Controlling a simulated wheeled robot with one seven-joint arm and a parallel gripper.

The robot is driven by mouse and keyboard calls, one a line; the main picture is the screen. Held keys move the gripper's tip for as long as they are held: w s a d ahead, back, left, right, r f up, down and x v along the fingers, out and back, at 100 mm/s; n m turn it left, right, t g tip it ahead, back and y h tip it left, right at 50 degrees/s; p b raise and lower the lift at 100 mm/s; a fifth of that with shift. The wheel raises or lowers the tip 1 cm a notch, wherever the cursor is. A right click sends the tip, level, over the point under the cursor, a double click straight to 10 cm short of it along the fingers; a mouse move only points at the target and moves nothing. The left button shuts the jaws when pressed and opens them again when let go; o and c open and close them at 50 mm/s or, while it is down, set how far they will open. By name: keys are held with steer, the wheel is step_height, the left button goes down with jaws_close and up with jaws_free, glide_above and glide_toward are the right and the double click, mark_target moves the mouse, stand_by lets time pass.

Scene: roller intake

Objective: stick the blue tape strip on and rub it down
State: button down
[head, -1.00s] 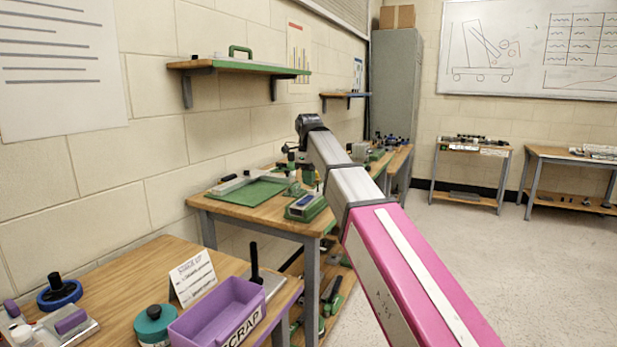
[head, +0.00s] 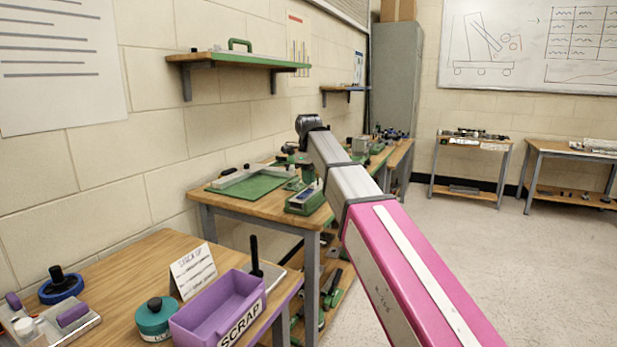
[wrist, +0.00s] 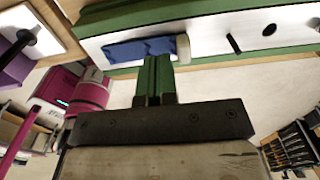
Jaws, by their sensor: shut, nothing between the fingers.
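The blue tape strip (wrist: 140,48) lies on a white plate (wrist: 215,40) with a green border in the wrist view. A pale block or tab (wrist: 183,47) is at the strip's right end. My gripper (wrist: 157,62) has its green fingers together and empty, with the tips at the lower edge of the strip. I cannot tell whether they touch it. In the head view a small green fixture (head: 305,203) with a blue patch stands at the front of the far bench, below the end of my arm.
A green mat (head: 255,187) lies on the far bench's wooden top. On the nearer table stand a purple scrap bin (head: 215,310), a teal-lidded jar (head: 154,318), a card (head: 193,270) and a blue round tool (head: 61,287).

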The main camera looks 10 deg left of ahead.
mark_target(300, 197)
steer(key=shift+f, duration=1.25)
steer(key=shift+s, duration=0.1)
steer(key=shift+s+a, duration=0.35)
steer(key=shift+s, duration=0.55)
steer(key=shift+s+a, duration=0.3)
steer(key=shift+s, duration=0.6)
steer(key=shift+s+a, duration=0.35)
steer(key=shift+s, duration=0.55)
